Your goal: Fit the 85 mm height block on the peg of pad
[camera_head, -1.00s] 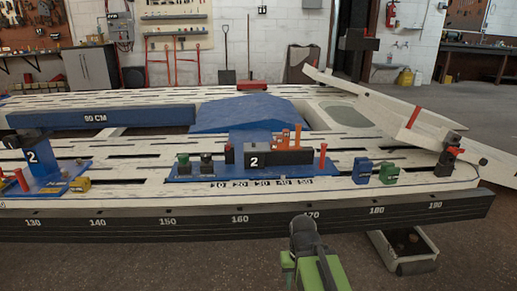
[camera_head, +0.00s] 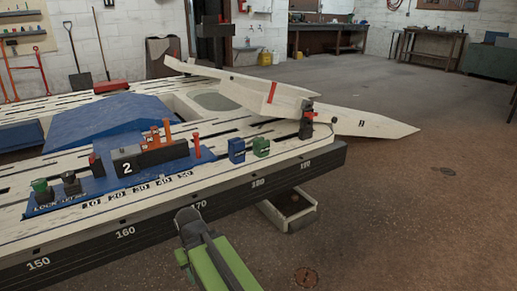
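I cannot read an 85 mm mark on any block. A blue block (camera_head: 236,150) and a green block (camera_head: 261,146) stand side by side on the white slotted bench, right of the blue tray. A blue tray (camera_head: 70,208) carries a dark block marked 2 (camera_head: 127,168), an orange stepped piece (camera_head: 151,138), red upright pieces and small knobs. I cannot tell which pad peg the task means. My gripper (camera_head: 188,216) shows as a dark end on my green arm, in front of the bench edge near 170. It is apart from the blocks, and its fingers cannot be made out.
The bench's dark front edge (camera_head: 125,232) carries numbers. A long white beam (camera_head: 225,82) slants over the bench's far right, near a dark clamp (camera_head: 306,120). An open box (camera_head: 290,210) sits under the right end.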

